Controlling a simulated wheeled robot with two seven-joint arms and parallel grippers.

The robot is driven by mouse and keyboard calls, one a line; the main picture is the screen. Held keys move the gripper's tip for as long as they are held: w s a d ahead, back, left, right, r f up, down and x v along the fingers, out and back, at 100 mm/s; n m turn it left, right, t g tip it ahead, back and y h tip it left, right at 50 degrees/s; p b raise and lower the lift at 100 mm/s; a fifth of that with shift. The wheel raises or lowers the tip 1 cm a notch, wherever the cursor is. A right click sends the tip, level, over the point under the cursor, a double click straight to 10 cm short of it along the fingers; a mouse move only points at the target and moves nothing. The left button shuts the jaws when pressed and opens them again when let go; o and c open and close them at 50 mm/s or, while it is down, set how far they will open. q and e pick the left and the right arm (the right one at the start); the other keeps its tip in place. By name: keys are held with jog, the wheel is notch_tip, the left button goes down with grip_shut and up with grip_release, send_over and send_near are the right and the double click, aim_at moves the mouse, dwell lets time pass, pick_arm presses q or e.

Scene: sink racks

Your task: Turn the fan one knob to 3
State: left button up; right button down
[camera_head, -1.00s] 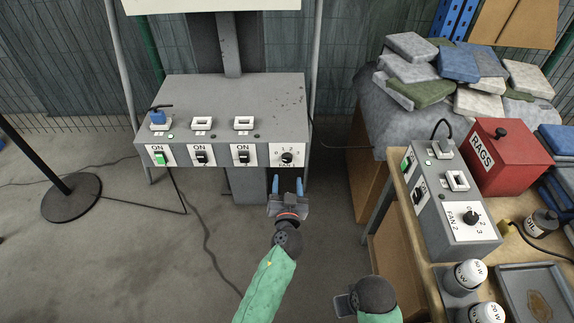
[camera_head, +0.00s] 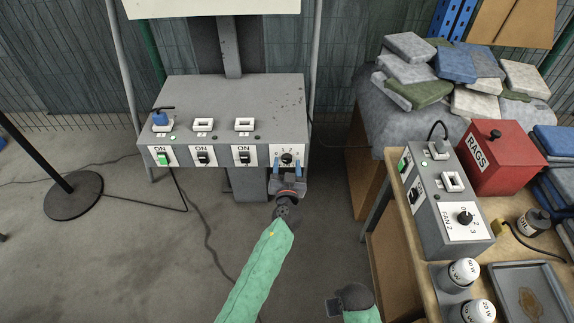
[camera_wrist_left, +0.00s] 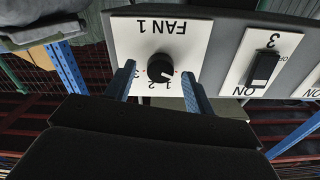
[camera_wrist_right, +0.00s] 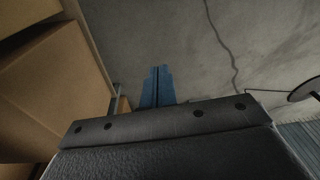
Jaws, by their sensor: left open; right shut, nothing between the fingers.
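The fan one knob (camera_head: 287,158) is a small black dial on a white plate at the right end of the grey control box. In the left wrist view the knob (camera_wrist_left: 160,68) appears upside down under "FAN 1". Its white pointer line faces lower right, on the side away from the 3, which is at left. My left gripper (camera_head: 286,170) is open. Its blue fingers (camera_wrist_left: 158,82) stand on either side of the knob, with gaps; contact is not visible.
Several switches, one lit green (camera_head: 163,158), sit left of the knob on the box. At right, a workbench holds the fan two box (camera_head: 462,236), a red rags box (camera_head: 500,160) and bulbs. A black stand base (camera_head: 72,197) is on the left floor.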

pick_arm(q)
jog(key=c, duration=1)
